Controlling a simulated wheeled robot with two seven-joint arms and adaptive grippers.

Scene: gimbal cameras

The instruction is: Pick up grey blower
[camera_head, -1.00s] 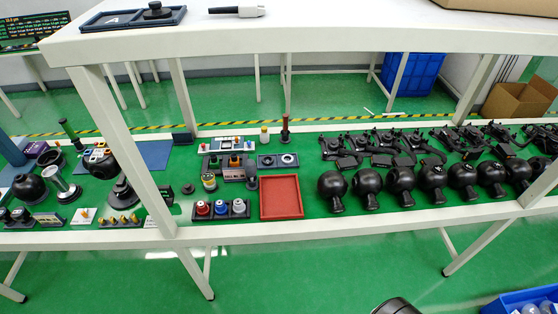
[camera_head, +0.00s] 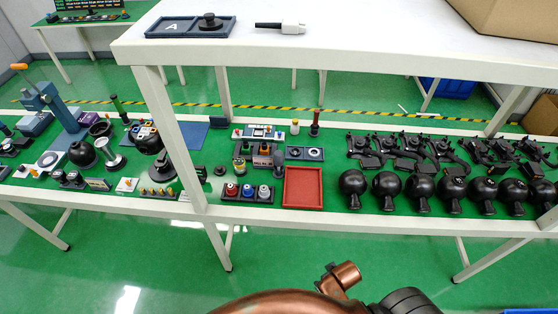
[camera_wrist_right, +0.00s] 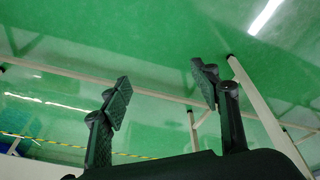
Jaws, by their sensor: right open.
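No thing in view is clearly a grey blower. A small light-bodied tool with a dark nozzle (camera_head: 281,27) lies on the white upper shelf; I cannot tell whether it is the blower. Several black round bulbs with short necks, such as this black bulb (camera_head: 386,186), stand in a row along the lower shelf's front edge. My right gripper (camera_wrist_right: 160,91) shows in the right wrist view with its two dark fingers spread and nothing between them. The green floor and table legs lie beyond it. My left gripper is in neither view.
The white upper shelf (camera_head: 350,42) overhangs the green-topped lower shelf, with posts between. The upper shelf also holds a dark tray (camera_head: 172,28) and a cardboard box (camera_head: 512,20). A red tray (camera_head: 303,187) and several small devices crowd the lower shelf. Green floor in front is clear.

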